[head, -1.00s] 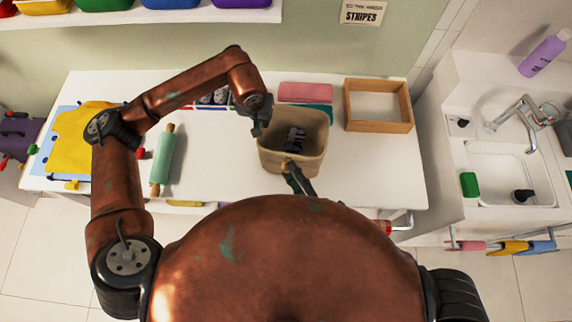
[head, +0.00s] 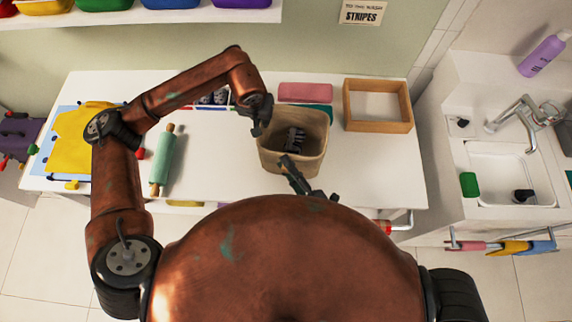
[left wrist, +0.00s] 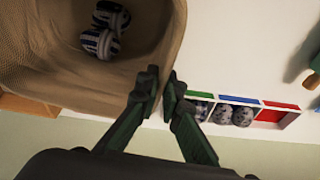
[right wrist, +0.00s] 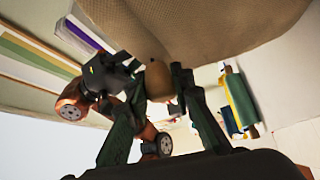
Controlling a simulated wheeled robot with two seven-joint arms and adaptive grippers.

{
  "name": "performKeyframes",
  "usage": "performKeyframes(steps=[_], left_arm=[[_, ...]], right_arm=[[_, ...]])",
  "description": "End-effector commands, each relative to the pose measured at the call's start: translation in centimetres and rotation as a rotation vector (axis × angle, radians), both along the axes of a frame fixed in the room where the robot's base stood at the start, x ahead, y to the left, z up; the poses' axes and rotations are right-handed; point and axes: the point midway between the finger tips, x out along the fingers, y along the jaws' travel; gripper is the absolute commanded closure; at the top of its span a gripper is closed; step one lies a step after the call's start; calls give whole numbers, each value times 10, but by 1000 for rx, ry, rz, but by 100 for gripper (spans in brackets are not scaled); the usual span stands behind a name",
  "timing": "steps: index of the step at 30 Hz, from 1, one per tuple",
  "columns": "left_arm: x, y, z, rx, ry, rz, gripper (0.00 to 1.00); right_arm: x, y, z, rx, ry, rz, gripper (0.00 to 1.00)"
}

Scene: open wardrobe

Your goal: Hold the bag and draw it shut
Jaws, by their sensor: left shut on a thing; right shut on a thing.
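The tan fabric bag (head: 268,160) stands open on the white table, with striped bundles (head: 295,140) inside. My left gripper (head: 258,130) is shut on the bag's left rim. In the left wrist view, my left fingers (left wrist: 163,88) pinch the edge of the bag (left wrist: 60,88), and blue-and-white striped bundles (left wrist: 100,42) lie inside. My right gripper (head: 286,161) is shut on the bag's near rim.
A wooden tray (head: 348,105) is right of the bag, with a pink folded cloth (head: 305,92) behind it. A divided box (left wrist: 235,101) holds speckled bundles. A green rolling pin (head: 163,160) and yellow shirt (head: 80,135) lie left. A sink (head: 497,170) stands right.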

Motion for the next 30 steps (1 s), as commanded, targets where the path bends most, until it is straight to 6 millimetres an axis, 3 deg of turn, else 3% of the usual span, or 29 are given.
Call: performKeyframes(steps=[5, 17, 25, 30], left_arm=[[0, 0, 0, -1, 0, 0, 100], [0, 0, 0, -1, 0, -1, 100], [0, -1, 0, -1, 0, -1, 100], [0, 0, 0, -1, 0, 0, 100]], right_arm=[[0, 0, -1, -1, 1, 0, 100], [-2, 0, -2, -1, 3, 0, 100], [-36, 5, -4, -1, 9, 1, 100], [-47, 6, -3, -1, 6, 0, 100]])
